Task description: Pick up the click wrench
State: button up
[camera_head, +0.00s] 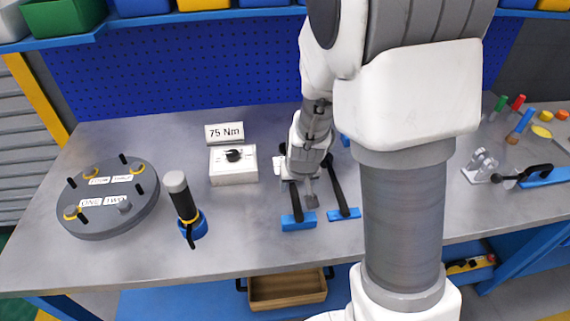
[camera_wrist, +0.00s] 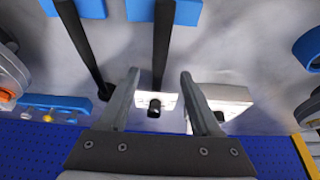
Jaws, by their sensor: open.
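Two long black-handled tools lie side by side on the bench, each with its handle end in a blue rest; neither is labelled, so I cannot tell for certain which is the click wrench. The left one (camera_head: 293,202) ends in a white plate with a black knob, and in the wrist view its black shaft (camera_wrist: 162,45) runs up between my fingers. The right one (camera_head: 336,182) also shows in the wrist view (camera_wrist: 83,45), outside my fingers. My gripper (camera_head: 310,200) is open above the tools, and its fingertips (camera_wrist: 160,74) straddle the left one; contact cannot be told.
Left of the tools stand a white dial box (camera_head: 233,172) with a 75 Nm sign (camera_head: 224,132), an upright black tool in a blue holder (camera_head: 195,228) and a round grey flange (camera_head: 110,222) with pegs. A metal fixture (camera_head: 482,168) is at the right. A blue pegboard (camera_head: 180,70) closes the back.

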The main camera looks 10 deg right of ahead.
aim_at(295, 191)
jog(key=b+x, duration=0.1)
jog(key=x, duration=0.5)
jog(key=shift+f+b, duration=0.25)
jog(key=shift+b, duration=0.15)
jog(key=shift+w, duration=0.1)
grip_shut()
jog(key=shift+r, duration=0.1)
